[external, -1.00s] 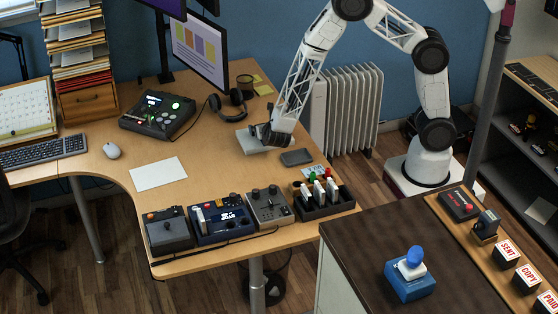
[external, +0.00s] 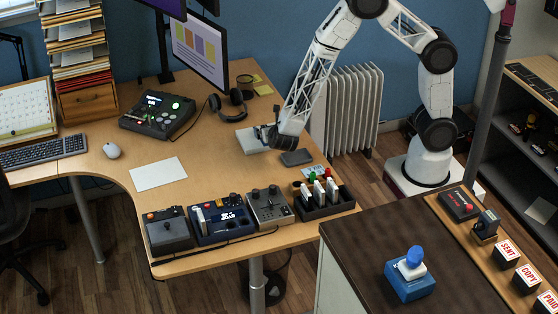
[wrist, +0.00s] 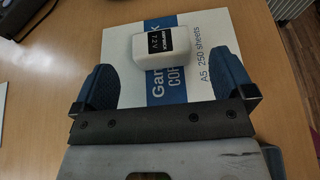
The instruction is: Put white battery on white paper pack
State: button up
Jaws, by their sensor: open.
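The white battery (wrist: 145,46), a small block with a black "7.2 V" label, lies on top of the white paper pack (wrist: 198,98) in the wrist view. The pack has blue print and "A5 250 sheets" on it. My gripper (wrist: 153,82) is open, with its two blue fingers apart and the battery between and just beyond them, touching neither. In the external view my gripper (external: 268,138) is at the right end of the paper pack (external: 249,141) on the desk. The battery cannot be made out there.
A dark flat object (external: 296,157) lies right of my gripper. Headphones (external: 229,104) lie behind the pack. A black tray of upright white items (external: 324,202) and several control boxes (external: 222,220) line the front edge. The desk around the white sheet (external: 159,174) is clear.

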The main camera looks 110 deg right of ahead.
jog(key=shift+v, duration=2.05)
jog(key=shift+r, duration=0.1)
jog(key=s+a+r+m+g+y, duration=0.1)
jog(key=s+a+r+m+y, duration=0.1)
jog(key=s+a+r+m, duration=0.45)
jog(key=s+a+r+m+g+y, duration=0.1)
jog(key=s+a+r+m+y, duration=0.25)
jog(key=r, duration=0.65)
jog(key=s+a+r+m+t+y, duration=0.2)
jog(key=s+a+r+m+y, duration=0.2)
jog(key=s+a+r, duration=0.2)
jog(key=s+a+r+m+t+y, duration=0.2)
jog(key=s+a+r+m+y, duration=0.2)
jog(key=s+a+r, duration=0.3)
jog(key=s+a, duration=0.4)
jog(key=a, duration=0.1)
jog(key=shift+s+a+t, duration=0.25)
jog(key=shift+a+t, duration=0.05)
jog(key=shift+a, duration=0.1)
jog(key=shift+r, duration=0.15)
